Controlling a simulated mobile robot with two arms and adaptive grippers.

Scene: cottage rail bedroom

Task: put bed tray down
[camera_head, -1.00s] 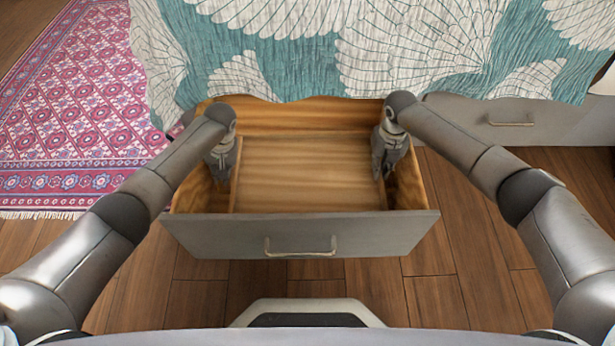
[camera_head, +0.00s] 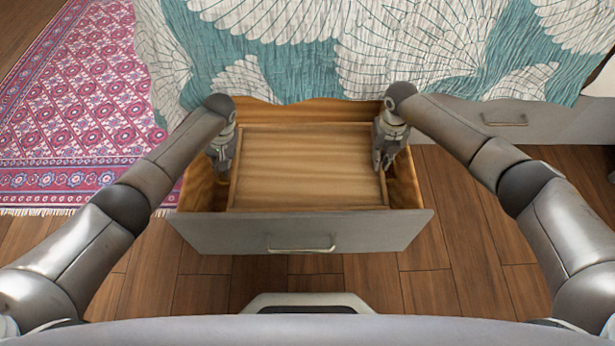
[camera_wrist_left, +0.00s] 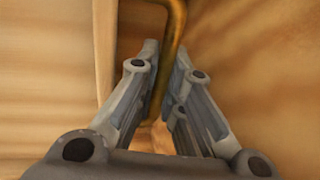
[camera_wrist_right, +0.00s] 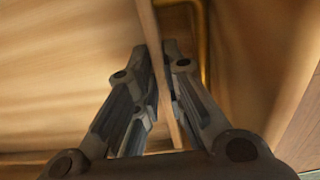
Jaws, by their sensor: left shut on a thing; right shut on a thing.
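The wooden bed tray (camera_head: 305,170) is level and empty, inside or just above the open drawer (camera_head: 300,232), between my two grippers. Whether it touches the drawer floor is hidden. My left gripper (camera_head: 221,174) is shut at the tray's left side; in the left wrist view a brass handle (camera_wrist_left: 176,40) runs between its fingers, beside the tray wall (camera_wrist_left: 104,50). My right gripper (camera_head: 380,168) is shut at the tray's right side; in the right wrist view the thin tray wall (camera_wrist_right: 155,50) runs between its fingers, with a brass handle (camera_wrist_right: 203,40) beside it.
The bed with a teal and white cover (camera_head: 400,50) overhangs the drawer's back. Another grey drawer (camera_head: 520,122) is shut at the right. A pink patterned rug (camera_head: 75,120) lies at the left. The wooden floor (camera_head: 440,240) is clear in front.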

